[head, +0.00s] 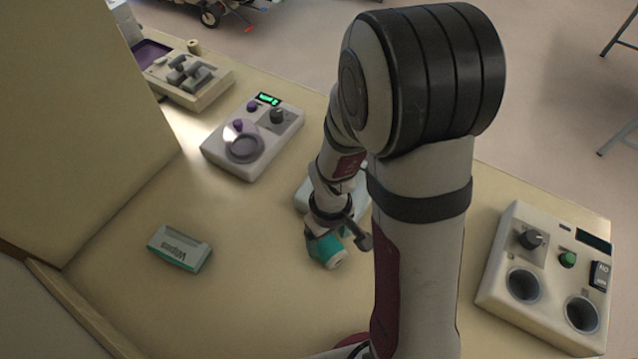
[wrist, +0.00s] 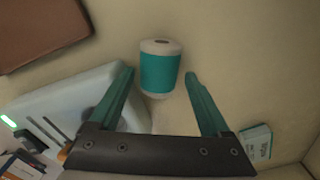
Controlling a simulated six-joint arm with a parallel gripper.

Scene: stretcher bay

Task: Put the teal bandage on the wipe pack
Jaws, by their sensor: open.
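The teal bandage (head: 326,250) is a short roll with white ends, lying on the tan table below my gripper (head: 338,232). In the wrist view the bandage (wrist: 159,71) sits just beyond and between the tips of my gripper (wrist: 160,75). The teal-lined fingers are spread apart, with nothing held between them. The wipe pack (head: 180,249) is a small box with a pale top and green sides, lying left of the bandage in the head view. Part of the pack (wrist: 257,143) shows at the lower right of the wrist view.
A pale device (head: 301,196) stands close behind the bandage, partly hidden by my arm. A console with a round dish (head: 252,137) stands farther back, and a console with two wells (head: 550,275) stands at right. The table between bandage and wipe pack is clear.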

